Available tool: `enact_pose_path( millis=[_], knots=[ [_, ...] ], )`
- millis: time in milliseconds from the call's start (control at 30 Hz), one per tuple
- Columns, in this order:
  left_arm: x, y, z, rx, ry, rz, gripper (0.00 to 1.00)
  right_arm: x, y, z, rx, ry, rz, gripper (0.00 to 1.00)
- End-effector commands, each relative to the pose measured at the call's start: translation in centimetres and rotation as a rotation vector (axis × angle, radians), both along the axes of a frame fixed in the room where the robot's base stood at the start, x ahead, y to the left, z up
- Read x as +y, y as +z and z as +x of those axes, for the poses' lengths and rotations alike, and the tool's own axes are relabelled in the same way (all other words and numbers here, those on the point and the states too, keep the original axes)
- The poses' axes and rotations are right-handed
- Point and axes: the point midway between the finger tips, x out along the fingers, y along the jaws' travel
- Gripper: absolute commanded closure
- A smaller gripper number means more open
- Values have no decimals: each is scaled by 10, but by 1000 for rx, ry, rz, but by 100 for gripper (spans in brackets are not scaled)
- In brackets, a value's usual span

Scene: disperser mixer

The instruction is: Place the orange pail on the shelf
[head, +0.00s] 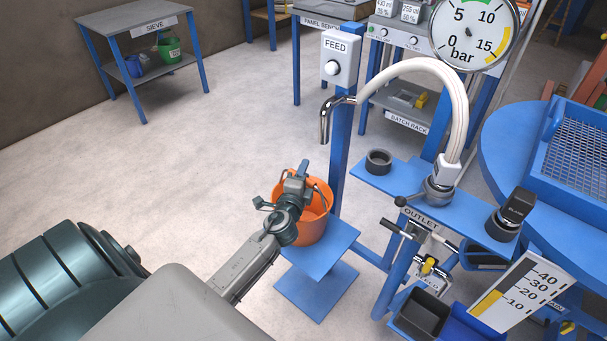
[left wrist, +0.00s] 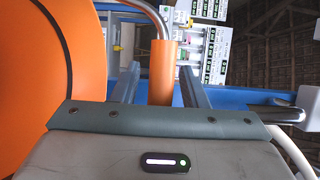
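The orange pail (head: 318,222) stands upright on a small blue stand (head: 335,240) below the feed tap, partly hidden by my left gripper (head: 296,183). In the left wrist view, the pail's orange side (left wrist: 40,70) fills the left edge. Its orange handle grip (left wrist: 162,72) on a metal wire stands between my two fingers, with narrow gaps on either side. My left gripper looks open around the grip. Shelves show under the sieve table (head: 150,72) and the batch rack (head: 385,105); I cannot tell which one is meant. My right gripper is not seen.
A bent tap (head: 325,120) and the blue feed post (head: 342,150) stand close behind the pail. A blue outlet bench (head: 390,180) with a white hose (head: 455,95) is to the right. A green pail (head: 169,50) sits under the sieve table. The floor at left is clear.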

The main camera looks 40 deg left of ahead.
Motion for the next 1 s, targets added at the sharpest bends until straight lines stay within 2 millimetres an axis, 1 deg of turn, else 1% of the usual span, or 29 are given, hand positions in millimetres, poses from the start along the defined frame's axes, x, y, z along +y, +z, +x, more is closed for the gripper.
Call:
enact_pose_path(
  millis=[133,233,267,300,367,567,700,833,1000],
  knots=[
    [0,0,0,0,0,0,60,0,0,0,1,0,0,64],
    [0,4,0,0,0,0,60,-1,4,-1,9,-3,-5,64],
    [-1,4,-2,1,0,0,60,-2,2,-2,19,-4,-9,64],
    [-2,1,-7,2,0,-1,60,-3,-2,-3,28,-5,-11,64],
    [-6,1,-16,2,-1,-1,60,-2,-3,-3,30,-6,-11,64],
    [-20,0,-57,2,-1,-2,60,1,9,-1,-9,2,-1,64],
    [-29,0,-83,2,0,-2,60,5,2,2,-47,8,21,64],
    [-36,1,-101,1,0,0,60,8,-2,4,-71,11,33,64],
    [-39,2,-114,2,6,-16,60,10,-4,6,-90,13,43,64]
  ],
)
